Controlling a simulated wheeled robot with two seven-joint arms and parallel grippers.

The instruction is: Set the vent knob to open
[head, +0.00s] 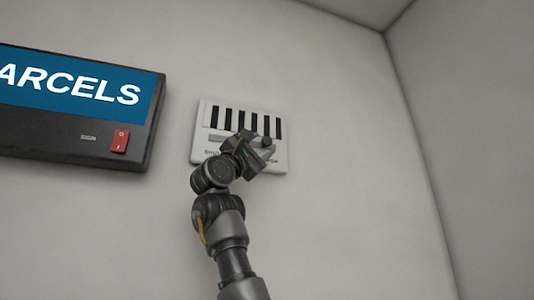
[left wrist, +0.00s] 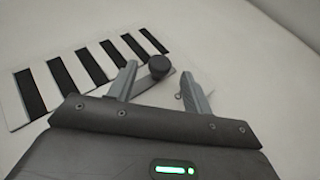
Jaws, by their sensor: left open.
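The vent (head: 203,116) is a white wall plate with a row of black slots; it also shows in the left wrist view (left wrist: 13,112). Its dark round knob (left wrist: 158,67) stands out from a grey strip below the slots, toward the right end in the head view. My left gripper (left wrist: 162,85) is open, with the knob between its two fingers near the tips and gaps showing on both sides. In the head view the left gripper (head: 265,150) covers the plate's lower right part. Lettering along the lower edge is partly hidden and hard to read.
A dark sign box (head: 80,140) with a blue "PARCELS" face, partly cut off, hangs left of the vent. It carries a red switch (head: 120,141). The wall (head: 340,160) right of the vent is bare up to the room corner.

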